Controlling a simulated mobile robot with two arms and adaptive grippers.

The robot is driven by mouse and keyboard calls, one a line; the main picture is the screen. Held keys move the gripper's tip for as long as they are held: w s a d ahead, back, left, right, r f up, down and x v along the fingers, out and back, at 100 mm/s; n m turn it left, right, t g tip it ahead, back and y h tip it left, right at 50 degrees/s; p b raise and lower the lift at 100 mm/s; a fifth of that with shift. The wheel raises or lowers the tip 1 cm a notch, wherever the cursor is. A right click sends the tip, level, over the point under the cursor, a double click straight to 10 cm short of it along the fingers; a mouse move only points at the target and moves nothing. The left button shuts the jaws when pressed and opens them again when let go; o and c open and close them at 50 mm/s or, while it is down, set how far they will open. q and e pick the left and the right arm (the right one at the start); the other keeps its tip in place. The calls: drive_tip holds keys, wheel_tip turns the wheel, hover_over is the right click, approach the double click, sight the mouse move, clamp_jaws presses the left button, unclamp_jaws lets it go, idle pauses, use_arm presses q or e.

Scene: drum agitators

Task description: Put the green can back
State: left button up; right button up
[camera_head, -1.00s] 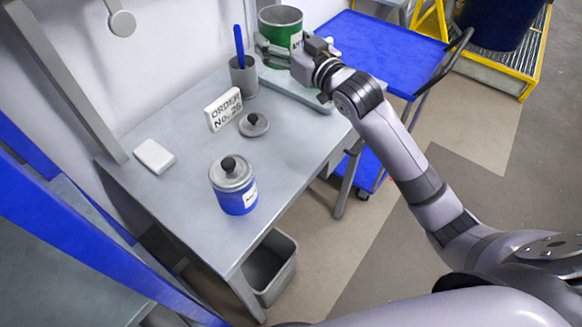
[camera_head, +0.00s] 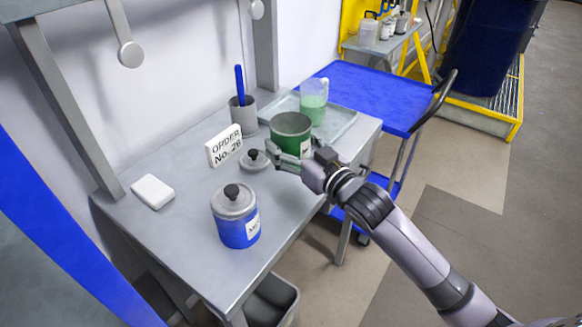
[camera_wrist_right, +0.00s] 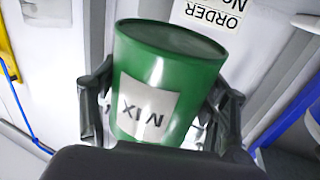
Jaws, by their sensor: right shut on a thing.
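The green can (camera_head: 291,127) is open at the top, with a white label. In the right wrist view the green can (camera_wrist_right: 165,75) sits between both fingers, and its label reads "MIX". My right gripper (camera_head: 291,155) is shut on it, over the right part of the grey bench (camera_head: 190,200). I cannot tell whether the can touches the bench. A grey lid with a black knob (camera_head: 254,159) lies on the bench just left of the can. My left gripper is not in view.
A blue lidded can (camera_head: 238,226) stands near the bench's front. An order sign (camera_head: 223,146), a cup with a blue stick (camera_head: 243,115) and a white block (camera_head: 152,192) stand behind. A tray (camera_head: 340,122) holds a green-filled beaker (camera_head: 314,100). A blue cart (camera_head: 370,90) stands right.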

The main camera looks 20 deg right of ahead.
wheel_tip(320, 180, down, 3)
drive_tip(key=shift+r, duration=0.15)
drive_tip(key=shift+f, duration=1.95)
drive_tip(key=shift+f, duration=0.1)
drive_tip(key=o, duration=1.6)
drive_tip(key=shift+c, duration=0.2)
drive_tip(key=b+v, duration=0.1)
drive_tip(key=v, duration=1.1)
